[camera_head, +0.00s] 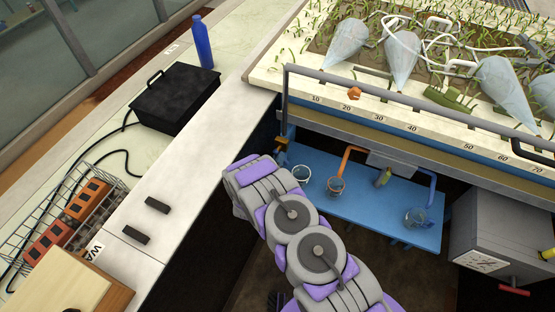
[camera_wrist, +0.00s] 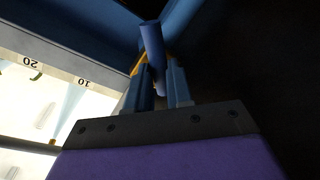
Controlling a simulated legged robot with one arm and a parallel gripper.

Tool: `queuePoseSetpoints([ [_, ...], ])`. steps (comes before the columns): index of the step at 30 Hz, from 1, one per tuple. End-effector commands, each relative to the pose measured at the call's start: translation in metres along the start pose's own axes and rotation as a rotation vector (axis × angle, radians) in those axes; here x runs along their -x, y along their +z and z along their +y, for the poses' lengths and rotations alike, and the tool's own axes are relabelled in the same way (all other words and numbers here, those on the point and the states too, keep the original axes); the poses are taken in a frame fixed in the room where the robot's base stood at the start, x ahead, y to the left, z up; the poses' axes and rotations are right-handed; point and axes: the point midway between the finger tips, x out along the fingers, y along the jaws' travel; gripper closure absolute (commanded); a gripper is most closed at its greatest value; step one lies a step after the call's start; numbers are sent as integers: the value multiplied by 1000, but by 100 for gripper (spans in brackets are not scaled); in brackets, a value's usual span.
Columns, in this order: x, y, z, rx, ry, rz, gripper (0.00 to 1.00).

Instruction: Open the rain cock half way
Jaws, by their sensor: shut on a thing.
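In the wrist view my gripper (camera_wrist: 161,78) is shut, with its two fingers on either side of a blue rounded bar (camera_wrist: 152,42). The bar looks like the handle of the rain cock, but its body is mostly hidden and I cannot tell how far it is turned. A yellow part (camera_wrist: 137,64) shows just behind the left finger. In the head view a small yellow fitting (camera_head: 282,142) sits under the left corner of the planted tray (camera_head: 262,80). My purple and grey arm reaches up towards it, and its fingers are hidden there.
A blue bench (camera_head: 360,190) with glass beakers stands under the tray. A grey rail (camera_head: 400,97) runs along the tray's front. A grey box (camera_head: 500,235) with a dial is at the right. A black case (camera_head: 175,98) and a blue bottle (camera_head: 202,42) stand on the left counter.

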Motion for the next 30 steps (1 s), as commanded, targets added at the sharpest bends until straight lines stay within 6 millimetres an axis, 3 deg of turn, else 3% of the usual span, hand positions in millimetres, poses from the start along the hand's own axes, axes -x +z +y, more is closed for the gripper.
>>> queuePoseSetpoints([
  [16,1,-4,-2,26,-5,4,100],
  [17,1,-4,-2,26,-5,4,77],
  [18,1,-4,-2,26,-5,4,74],
  [24,1,-3,-1,26,-3,1,54],
  [30,0,-1,1,24,-2,-1,54],
])
